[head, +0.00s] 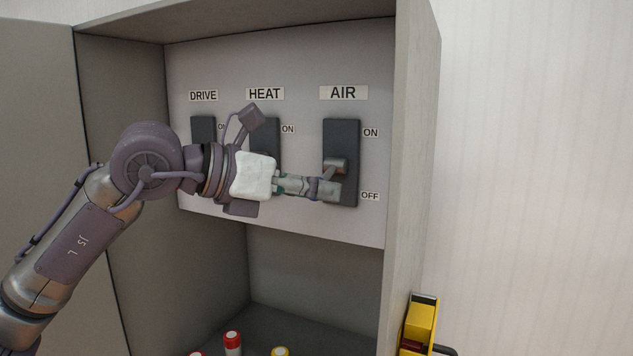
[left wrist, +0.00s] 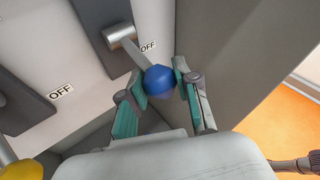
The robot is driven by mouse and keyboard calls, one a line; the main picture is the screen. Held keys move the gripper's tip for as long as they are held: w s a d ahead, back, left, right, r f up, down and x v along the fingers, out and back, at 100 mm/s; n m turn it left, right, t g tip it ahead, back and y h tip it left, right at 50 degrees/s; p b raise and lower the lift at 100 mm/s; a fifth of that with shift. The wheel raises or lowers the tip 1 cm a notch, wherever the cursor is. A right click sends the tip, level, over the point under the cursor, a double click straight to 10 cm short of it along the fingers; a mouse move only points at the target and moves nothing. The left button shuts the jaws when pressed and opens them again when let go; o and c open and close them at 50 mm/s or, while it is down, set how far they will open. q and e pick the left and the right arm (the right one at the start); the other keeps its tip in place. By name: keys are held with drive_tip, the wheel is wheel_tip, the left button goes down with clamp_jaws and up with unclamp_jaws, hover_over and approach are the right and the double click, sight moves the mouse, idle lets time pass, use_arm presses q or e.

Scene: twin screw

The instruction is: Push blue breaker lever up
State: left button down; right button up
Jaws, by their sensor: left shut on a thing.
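The blue breaker lever is the one on the dark AIR switch (head: 347,140) at the right of the panel. In the left wrist view its blue ball knob (left wrist: 160,80) sits at the end of a grey rod from a metal hub (left wrist: 121,33). The rod slants out and down from the hub. My left gripper (head: 330,190) is shut on the knob, with a finger on each side of it, as the left wrist view shows (left wrist: 162,82). In the head view the fingers hide the knob. My right gripper is not in view.
The HEAT switch (head: 268,130) and DRIVE switch (head: 203,128) stand left of AIR, partly behind my arm. A yellow knob (left wrist: 8,168) shows in the left wrist view. The cabinet's right wall (head: 412,150) is close beside the AIR switch. Red and yellow-capped items (head: 232,341) stand below.

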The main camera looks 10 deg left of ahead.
use_arm(q)
drive_tip(key=shift+s+r+n+g+y+p, duration=0.1)
drive_tip(key=shift+r+n+g+y+p, duration=0.5)
drive_tip(key=shift+r+g+p, duration=0.8)
drive_tip(key=shift+f+t, duration=0.15)
drive_tip(key=shift+t, duration=0.25)
drive_tip(key=c, duration=1)
unclamp_jaws()
drive_tip(key=shift+c, duration=0.2)
drive_tip(key=shift+o, duration=1.1)
drive_tip(key=shift+f, duration=0.15)
drive_tip(key=shift+s+a+r, duration=0.15)
drive_tip(key=shift+a+r, duration=0.1)
drive_tip(key=shift+a, duration=0.15)
drive_tip(key=v, duration=1.1)
drive_tip(key=shift+r, duration=0.1)
